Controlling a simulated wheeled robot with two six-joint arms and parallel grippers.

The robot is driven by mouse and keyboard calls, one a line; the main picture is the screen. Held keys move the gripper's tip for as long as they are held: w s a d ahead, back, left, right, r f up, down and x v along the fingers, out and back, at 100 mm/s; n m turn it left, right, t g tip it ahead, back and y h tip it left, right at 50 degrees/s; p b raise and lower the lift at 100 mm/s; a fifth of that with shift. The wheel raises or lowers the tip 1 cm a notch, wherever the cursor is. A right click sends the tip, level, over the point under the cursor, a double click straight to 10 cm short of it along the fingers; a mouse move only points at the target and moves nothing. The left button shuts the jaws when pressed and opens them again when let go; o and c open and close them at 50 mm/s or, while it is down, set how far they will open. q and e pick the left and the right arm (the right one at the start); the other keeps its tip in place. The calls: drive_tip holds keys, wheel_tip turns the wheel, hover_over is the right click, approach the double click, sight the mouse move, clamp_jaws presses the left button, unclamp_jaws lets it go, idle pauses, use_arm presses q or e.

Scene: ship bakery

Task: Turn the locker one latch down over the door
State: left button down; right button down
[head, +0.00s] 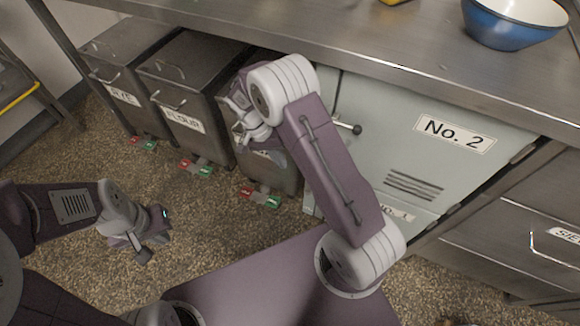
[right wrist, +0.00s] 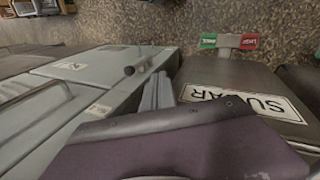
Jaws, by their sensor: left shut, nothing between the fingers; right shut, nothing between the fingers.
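Locker one is the lower pale green door, with its No. 1 label (head: 395,212) partly behind my right arm in the head view. Its latch is hidden there. In the right wrist view a short round-ended latch (right wrist: 132,69) stands out at the locker's edge, probably locker one's; its exact angle is unclear. My right gripper (head: 241,135) is shut and empty, in front of the bins left of the lockers. Its fingers (right wrist: 157,90) appear beside that latch in the wrist view; contact cannot be told. My left gripper (head: 142,243) is shut and empty, low over the floor at left.
Locker two's door (head: 380,150) is above, with a knobbed latch (head: 348,128) at its left edge. Rye (head: 125,75), flour (head: 182,90) and sugar (right wrist: 235,85) bins stand left of the lockers. A steel counter (head: 330,45) overhangs them.

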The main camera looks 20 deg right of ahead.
drive_tip(key=s+d+f+b, duration=0.4)
drive_tip(key=d+f+b, duration=0.1)
drive_tip(key=f, duration=0.2)
drive_tip(key=shift+s+d+f+b, duration=0.2)
drive_tip(key=shift+d+f+b, duration=0.05)
drive_tip(key=shift+b, duration=0.15)
drive_tip(key=shift+s+d+r+p, duration=0.15)
drive_tip(key=shift+s+d+p, duration=0.25)
drive_tip(key=shift+p, duration=0.3)
